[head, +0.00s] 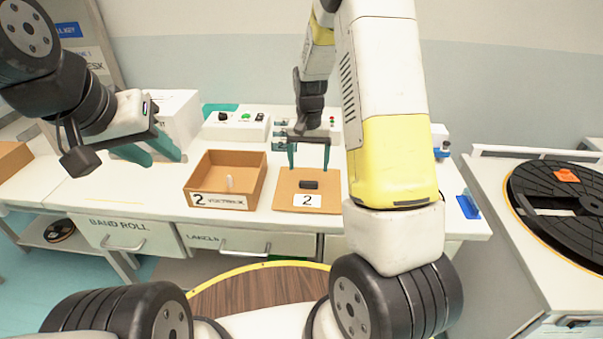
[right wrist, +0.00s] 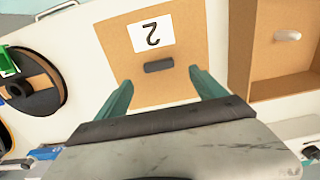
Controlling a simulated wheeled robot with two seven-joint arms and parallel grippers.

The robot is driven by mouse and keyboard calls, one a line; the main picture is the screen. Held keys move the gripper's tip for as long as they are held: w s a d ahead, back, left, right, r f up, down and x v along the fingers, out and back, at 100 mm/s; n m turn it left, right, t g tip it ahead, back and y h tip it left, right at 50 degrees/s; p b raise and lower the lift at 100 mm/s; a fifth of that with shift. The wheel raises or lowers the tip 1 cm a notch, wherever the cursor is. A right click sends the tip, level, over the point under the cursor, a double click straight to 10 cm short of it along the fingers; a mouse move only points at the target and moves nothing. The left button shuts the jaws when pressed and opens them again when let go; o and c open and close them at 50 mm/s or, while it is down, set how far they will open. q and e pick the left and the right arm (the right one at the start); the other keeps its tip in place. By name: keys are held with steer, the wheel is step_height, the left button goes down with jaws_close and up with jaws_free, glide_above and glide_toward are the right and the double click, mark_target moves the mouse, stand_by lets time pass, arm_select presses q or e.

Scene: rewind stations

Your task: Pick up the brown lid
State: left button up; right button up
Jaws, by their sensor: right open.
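The brown lid (head: 287,182) is a flat square cardboard piece with a black handle (head: 309,184) and a white "2" label. It lies on the white bench beside an open cardboard box. It also shows in the right wrist view (right wrist: 188,80), with its handle (right wrist: 158,66) centred between the fingers. My right gripper (head: 309,165) is open above the lid, its teal fingers (right wrist: 160,77) on either side of the handle in view and empty. My left gripper (head: 164,160) is off to the left over the bench, its teal fingers apart with nothing visible between them.
The open box (head: 194,187), labelled 2, stands left of the lid and holds a small white piece (head: 229,182). A control box (head: 235,127) with knobs stands behind. A black reel (head: 560,225) lies on the right station. A blue item (head: 468,205) sits at the bench's right edge.

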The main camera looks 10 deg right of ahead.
mark_target(309, 182)
step_height(309, 182, down, 6)
steer(key=shift+s+d+f, duration=0.1)
steer(key=shift+f, duration=0.05)
steer(key=shift+c, duration=0.4)
